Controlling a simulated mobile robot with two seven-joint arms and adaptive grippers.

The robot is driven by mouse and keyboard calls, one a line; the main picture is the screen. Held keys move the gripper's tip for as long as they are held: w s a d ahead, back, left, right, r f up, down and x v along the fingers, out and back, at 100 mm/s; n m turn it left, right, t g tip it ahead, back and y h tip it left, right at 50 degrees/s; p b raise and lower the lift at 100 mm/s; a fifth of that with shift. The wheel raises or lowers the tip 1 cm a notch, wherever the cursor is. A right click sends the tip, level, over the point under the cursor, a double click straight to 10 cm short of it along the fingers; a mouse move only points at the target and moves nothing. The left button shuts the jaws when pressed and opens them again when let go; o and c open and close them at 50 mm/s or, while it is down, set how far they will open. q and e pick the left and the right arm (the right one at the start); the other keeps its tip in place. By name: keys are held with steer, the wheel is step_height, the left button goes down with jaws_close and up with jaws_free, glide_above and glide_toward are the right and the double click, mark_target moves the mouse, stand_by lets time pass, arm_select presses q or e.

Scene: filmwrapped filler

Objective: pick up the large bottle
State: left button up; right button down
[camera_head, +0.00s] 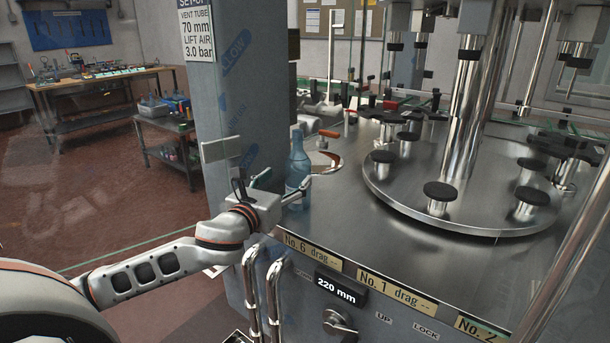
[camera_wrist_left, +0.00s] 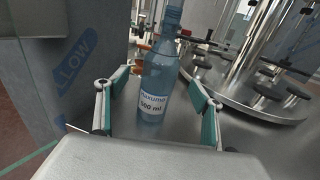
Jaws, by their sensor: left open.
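The large bottle (camera_head: 298,163) is blue and see-through and stands upright on the steel machine table (camera_head: 345,222), just beside the grey column. In the left wrist view the bottle (camera_wrist_left: 158,82) carries a white label with "500 ml" on it. My left gripper (camera_head: 282,182) is open, with its fingers pointing toward the bottle. In the left wrist view the left gripper (camera_wrist_left: 158,88) has one finger on each side of the bottle, with visible gaps. Whether the bottle is fully between the fingertips is hard to tell. My right gripper is out of view.
A grey column (camera_head: 228,95) rises close to the left of the bottle. A round steel turntable (camera_head: 460,210) with several black-topped pedestals and tall posts stands to the right. A red-handled curved part (camera_head: 329,134) is just behind the bottle. Bent chrome rails (camera_head: 274,290) stand at the front edge.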

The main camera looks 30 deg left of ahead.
mark_target(292, 176)
arm_select(q)
steer(key=shift+w+a+r, duration=0.1)
steer(key=shift+w+r, duration=0.05)
steer(key=shift+w, duration=0.75)
steer(key=w, duration=0.3)
steer(key=w+f, duration=0.1)
steer(key=shift+w+a, duration=0.15)
steer(key=shift+a, duration=0.15)
steer(key=shift+w+b, duration=0.3)
steer(key=shift+w, duration=0.2)
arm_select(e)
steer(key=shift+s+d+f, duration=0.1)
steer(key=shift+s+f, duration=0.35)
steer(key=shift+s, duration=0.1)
arm_select(q)
steer(key=c, duration=1.2)
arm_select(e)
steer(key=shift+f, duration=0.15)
